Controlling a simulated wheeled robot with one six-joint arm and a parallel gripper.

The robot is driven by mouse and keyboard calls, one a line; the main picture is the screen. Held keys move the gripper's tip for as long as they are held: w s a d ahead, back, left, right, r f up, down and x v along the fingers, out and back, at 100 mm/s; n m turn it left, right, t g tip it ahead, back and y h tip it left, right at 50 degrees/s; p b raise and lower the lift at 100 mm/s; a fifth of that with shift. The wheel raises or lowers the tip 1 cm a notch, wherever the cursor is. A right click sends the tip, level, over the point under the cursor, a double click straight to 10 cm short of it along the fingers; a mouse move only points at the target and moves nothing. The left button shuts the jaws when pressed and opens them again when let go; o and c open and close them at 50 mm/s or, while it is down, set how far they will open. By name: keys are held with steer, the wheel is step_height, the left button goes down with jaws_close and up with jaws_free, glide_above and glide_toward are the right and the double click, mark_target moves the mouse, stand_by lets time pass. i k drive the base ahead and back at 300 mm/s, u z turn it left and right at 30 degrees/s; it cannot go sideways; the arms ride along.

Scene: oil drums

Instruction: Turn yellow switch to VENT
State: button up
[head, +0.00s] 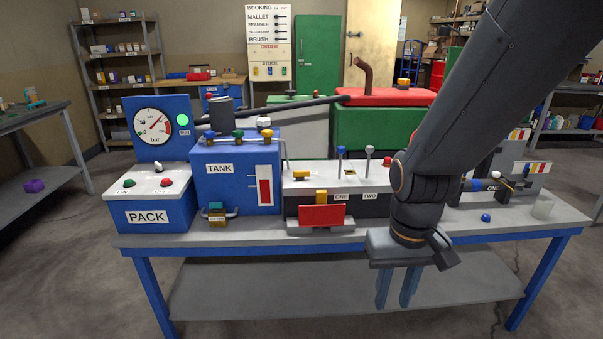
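No VENT label is readable, so I cannot tell for sure which part is the yellow switch. A yellow knob (302,175) sits on the white top of the black control box (370,205), left of two upright levers. Another yellow knob (264,123) is on top of the blue TANK box (237,178). My gripper (394,300) hangs fingers down in front of the table's front edge, right of and nearer than both knobs. Its two blue-grey fingers stand apart with nothing between them. My arm hides part of the control box's right side.
The blue PACK box (150,200) with a dial gauge (153,129) stands at the left end of the table (250,240). A red plate (322,216) juts from the control box front. A blue knob (486,218) and a pale cup (543,209) are at the right.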

mark_target(300, 175)
steer(key=z, duration=0.3)
steer(key=i, duration=1)
steer(key=u, duration=0.35)
